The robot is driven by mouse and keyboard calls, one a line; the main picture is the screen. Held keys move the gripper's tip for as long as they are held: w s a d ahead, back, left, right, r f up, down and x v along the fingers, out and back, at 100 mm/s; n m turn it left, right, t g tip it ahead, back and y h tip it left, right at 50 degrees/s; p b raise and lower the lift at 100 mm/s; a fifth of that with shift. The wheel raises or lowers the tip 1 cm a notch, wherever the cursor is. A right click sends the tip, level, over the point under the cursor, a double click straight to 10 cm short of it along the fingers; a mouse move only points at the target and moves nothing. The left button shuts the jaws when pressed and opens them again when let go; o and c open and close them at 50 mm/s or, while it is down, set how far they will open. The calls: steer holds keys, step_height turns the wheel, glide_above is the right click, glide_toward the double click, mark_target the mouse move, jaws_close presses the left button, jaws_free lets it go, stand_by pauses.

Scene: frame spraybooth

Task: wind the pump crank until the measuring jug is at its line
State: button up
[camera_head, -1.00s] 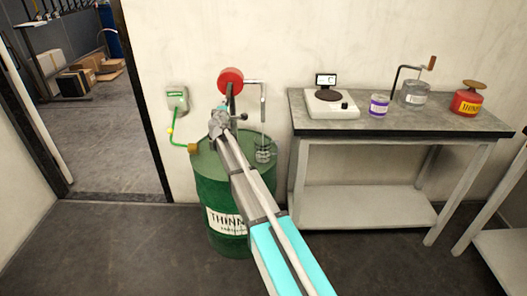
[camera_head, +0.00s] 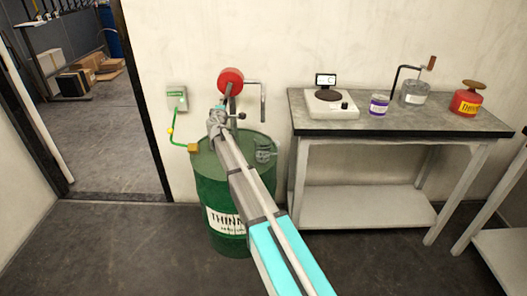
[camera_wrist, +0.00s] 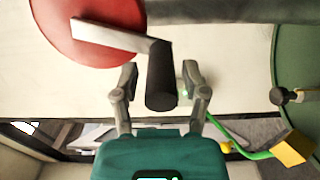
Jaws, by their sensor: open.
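The pump stands on the green drum (camera_head: 207,181), with a red round housing (camera_head: 231,77) and a bent grey spout (camera_head: 263,103). The clear measuring jug (camera_head: 264,151) stands on the drum top under the spout. Its level and line are too small to read. In the wrist view, the crank arm (camera_wrist: 112,38) crosses the red housing and ends in a black handle (camera_wrist: 161,80). My gripper (camera_wrist: 158,74) is open, with one finger on each side of the handle and visible gaps. In the head view, my gripper (camera_head: 217,118) is left of and below the housing.
The bench (camera_head: 430,126) at right holds a scale (camera_head: 331,105), cans and a red container (camera_head: 466,103). A doorway opens at left.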

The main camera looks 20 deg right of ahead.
steer(key=shift+s+d, duration=0.15)
steer(key=shift+s, duration=0.05)
stand_by(0.3)
steer(key=c, duration=0.7)
stand_by(0.3)
steer(key=shift+w+a+r+p, duration=0.25)
steer(key=shift+a, duration=0.15)
steer(key=shift+w+a+r+p, duration=0.2)
steer(key=shift+a, duration=0.2)
steer(key=shift+w+a+r+p, duration=0.3)
steer(key=shift+a+r+p, duration=0.5)
steer(key=shift+w+a+r+p, duration=0.1)
steer(key=shift+a+r+p, duration=0.25)
steer(key=shift+r+p, duration=0.45)
steer(key=shift+w+a+r+p, duration=0.1)
steer(key=shift+a+r+p, duration=0.2)
steer(key=shift+r+p, duration=0.45)
